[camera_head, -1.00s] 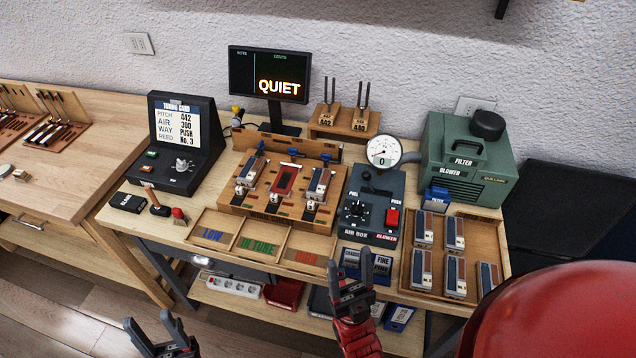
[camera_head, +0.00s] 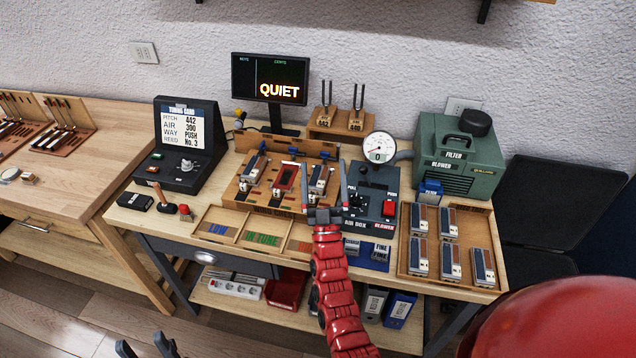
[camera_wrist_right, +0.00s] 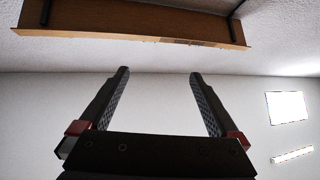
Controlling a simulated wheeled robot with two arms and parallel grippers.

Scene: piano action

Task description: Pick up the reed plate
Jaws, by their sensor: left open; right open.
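Long narrow plates, which look like reed plates, lie in two places; I cannot tell which one is meant. On the wooden rack (camera_head: 240,197) at the bench's middle are a left plate (camera_head: 253,170), a red-topped middle plate (camera_head: 284,178) and a right plate (camera_head: 319,178). Several blue, brown and silver plates (camera_head: 449,258) lie in the tray at the right. My right gripper (camera_head: 325,188) is open and empty, pointing upward in front of the rack's right end; the right wrist view shows its empty jaws (camera_wrist_right: 160,100). My left gripper (camera_head: 143,347) is open at the bottom edge, partly cut off.
The air box (camera_head: 368,225) with its gauge (camera_head: 379,147) stands right of the rack, the green blower (camera_head: 458,160) behind it. The LOW, IN TUNE compartment tray (camera_head: 240,229) lies in front. A tuning card console (camera_head: 188,150) stands left. A monitor (camera_head: 270,85) reads QUIET.

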